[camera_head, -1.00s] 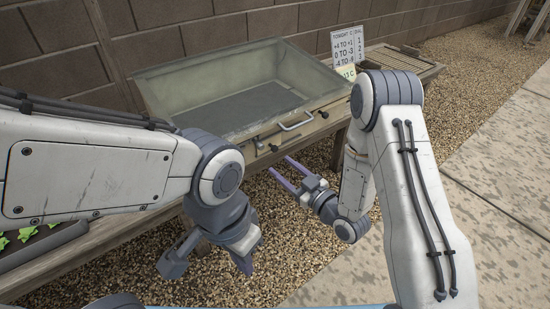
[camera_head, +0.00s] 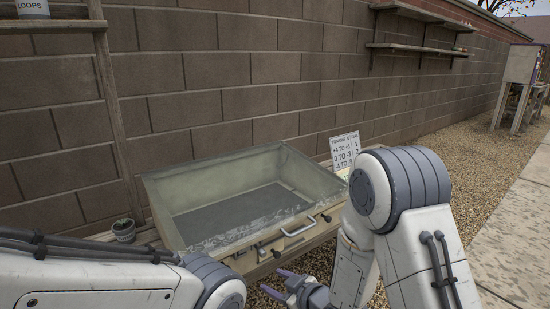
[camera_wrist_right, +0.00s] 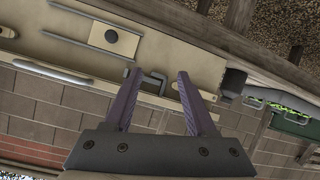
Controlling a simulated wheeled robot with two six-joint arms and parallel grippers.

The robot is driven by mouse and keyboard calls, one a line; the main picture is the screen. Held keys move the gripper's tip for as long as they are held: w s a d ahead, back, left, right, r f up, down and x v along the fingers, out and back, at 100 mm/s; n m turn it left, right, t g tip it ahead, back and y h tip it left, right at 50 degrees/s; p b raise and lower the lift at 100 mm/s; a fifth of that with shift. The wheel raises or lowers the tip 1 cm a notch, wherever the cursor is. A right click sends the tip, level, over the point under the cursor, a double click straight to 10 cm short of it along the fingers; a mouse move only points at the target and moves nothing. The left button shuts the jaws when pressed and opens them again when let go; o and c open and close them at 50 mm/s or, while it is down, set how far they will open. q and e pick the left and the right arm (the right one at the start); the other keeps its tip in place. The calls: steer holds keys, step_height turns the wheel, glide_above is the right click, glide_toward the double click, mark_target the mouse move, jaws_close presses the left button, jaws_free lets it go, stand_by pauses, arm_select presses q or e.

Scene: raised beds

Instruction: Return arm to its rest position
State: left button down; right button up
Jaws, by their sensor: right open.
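My right gripper (camera_head: 288,287) shows at the bottom middle of the head view, in front of the glass-sided cold frame (camera_head: 163,207). In the right wrist view, its two purple fingers (camera_wrist_right: 157,90) are apart with nothing between them. Beyond the fingers in that view is the cold frame's pale front with a dark handle (camera_wrist_right: 153,82); the fingers' distance from it is hard to judge. My left arm comes in at the lower left of the head view, and its gripper is below the picture edge.
A sign with printed numbers (camera_head: 344,148) stands at the frame's right corner. A small potted plant (camera_head: 124,230) stands left of the frame. A block wall (camera_head: 230,75) runs behind, with shelves (camera_head: 420,47) on it. Gravel and a paved path (camera_head: 515,235) lie to the right.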

steer(key=s+d+r+m+g+h+p, duration=0.15)
steer(key=s+r+g+h, duration=0.3)
steer(key=s, duration=1.05)
steer(key=s+d+r+m+g+h, duration=0.25)
steer(key=s+r+g, duration=0.35)
steer(key=s, duration=0.8)
step_height(320, 180, up, 36)
steer(key=p, duration=3.5)
steer(key=shift+d+f+n+p, duration=0.2)
steer(key=shift+f+n+p, duration=0.05)
steer(key=shift+n+p, duration=0.05)
